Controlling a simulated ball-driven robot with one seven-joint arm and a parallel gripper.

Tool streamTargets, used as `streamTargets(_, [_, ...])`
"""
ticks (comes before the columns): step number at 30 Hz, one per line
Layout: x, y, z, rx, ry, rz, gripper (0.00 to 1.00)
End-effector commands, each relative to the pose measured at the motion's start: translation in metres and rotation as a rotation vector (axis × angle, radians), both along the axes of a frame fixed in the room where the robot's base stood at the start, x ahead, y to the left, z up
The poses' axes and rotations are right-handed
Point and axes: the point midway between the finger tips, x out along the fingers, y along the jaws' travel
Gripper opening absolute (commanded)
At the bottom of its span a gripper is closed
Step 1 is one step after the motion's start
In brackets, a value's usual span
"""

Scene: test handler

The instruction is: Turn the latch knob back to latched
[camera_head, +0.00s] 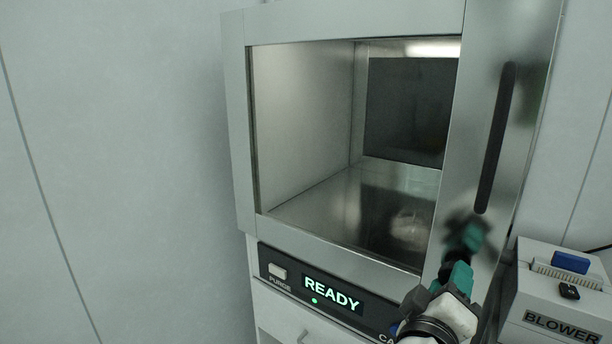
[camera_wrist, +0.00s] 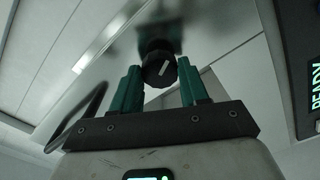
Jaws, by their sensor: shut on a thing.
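The latch knob (camera_wrist: 153,74) is round and black, with a short white line on its face that slants in the wrist view. It sits on the metal door front (camera_head: 487,110).
A long dark handle (camera_head: 495,138) runs up the door. Below the chamber window, a panel has a lit READY display (camera_head: 332,294), a green lamp and a PURGE button (camera_head: 278,272). A BLOWER box (camera_head: 558,309) stands close at the right. The left side is bare wall.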

Motion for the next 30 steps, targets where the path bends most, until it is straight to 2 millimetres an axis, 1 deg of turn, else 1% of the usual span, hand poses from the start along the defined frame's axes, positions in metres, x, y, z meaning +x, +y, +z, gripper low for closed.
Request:
streamTargets(8, [0.0003, -0.0006, -0.0033, 0.011, 0.000, -0.002, 0.23])
streamTargets(12, [0.0005, -0.0005, -0.0080, 0.100, -0.069, -0.001, 0.23])
streamTargets(18, [0.0005, -0.0006, -0.0044, 0.222, -0.155, -0.001, 0.23])
streamTargets(26, [0.0005, -0.0006, -0.0019, 0.231, -0.160, -0.001, 0.23])
streamTargets(30, [0.0005, -0.0005, -0.0064, 0.274, -0.193, -0.001, 0.23])
